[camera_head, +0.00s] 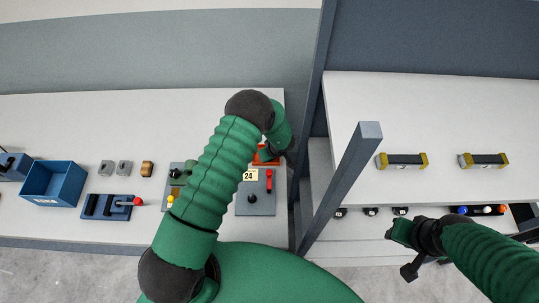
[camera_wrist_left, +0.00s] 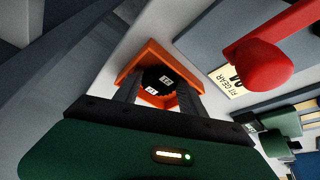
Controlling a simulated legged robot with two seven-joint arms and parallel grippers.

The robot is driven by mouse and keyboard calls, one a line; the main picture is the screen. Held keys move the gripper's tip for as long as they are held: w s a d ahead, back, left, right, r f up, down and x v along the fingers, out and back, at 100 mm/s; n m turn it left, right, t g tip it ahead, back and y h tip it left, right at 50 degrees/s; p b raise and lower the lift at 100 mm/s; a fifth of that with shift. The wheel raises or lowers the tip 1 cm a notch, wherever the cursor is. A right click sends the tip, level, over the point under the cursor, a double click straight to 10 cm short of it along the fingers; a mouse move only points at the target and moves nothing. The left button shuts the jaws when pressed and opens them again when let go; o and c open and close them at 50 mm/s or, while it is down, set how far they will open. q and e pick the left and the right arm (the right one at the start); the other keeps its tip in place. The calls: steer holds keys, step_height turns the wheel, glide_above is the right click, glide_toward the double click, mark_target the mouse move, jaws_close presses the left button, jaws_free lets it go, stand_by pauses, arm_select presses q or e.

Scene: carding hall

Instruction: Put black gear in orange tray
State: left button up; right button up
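The orange tray (camera_wrist_left: 150,50) is in the left wrist view, under my left gripper (camera_wrist_left: 158,82). The black gear (camera_wrist_left: 156,80), with small white labels, is within the tray's outline, between the two dark fingertips. The fingers are apart, close to the gear's sides; I cannot tell whether they press on it or whether the gear rests on the tray floor. In the head view, the orange tray (camera_head: 266,160) is mostly hidden by my left gripper (camera_head: 268,153). My right gripper (camera_head: 404,252) is over the right side, its fingers unclear.
A panel with a red lever (camera_head: 269,181) stands close to the tray; the red knob (camera_wrist_left: 263,62) is near my left gripper. A blue bin (camera_head: 52,184) and a dark block with a red knob (camera_head: 112,206) are at left. A grey post (camera_head: 345,180) separates the two tables.

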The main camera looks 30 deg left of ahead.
arm_select(q)
steer(key=shift+a, duration=0.15)
stand_by(0.4)
steer(key=shift+r, duration=0.2)
steer(key=d+r+m+t+h, duration=0.1)
steer(key=d+r+m+t, duration=0.2)
steer(key=r, duration=0.8)
steer(key=d+r+m+t+h, duration=0.15)
steer(key=d+r, duration=0.35)
steer(key=r, duration=0.6)
steer(key=s+a+r+m+g, duration=0.1)
steer(key=s+m+g, duration=0.1)
steer(key=s, duration=0.8)
steer(key=s+r+m+g+h, duration=0.1)
steer(key=s+m, duration=0.3)
steer(key=s, duration=0.6)
steer(key=shift+s+a+r+m+g, duration=0.25)
steer(key=shift+a+r+m+g, duration=0.15)
steer(key=shift+r+g, duration=0.35)
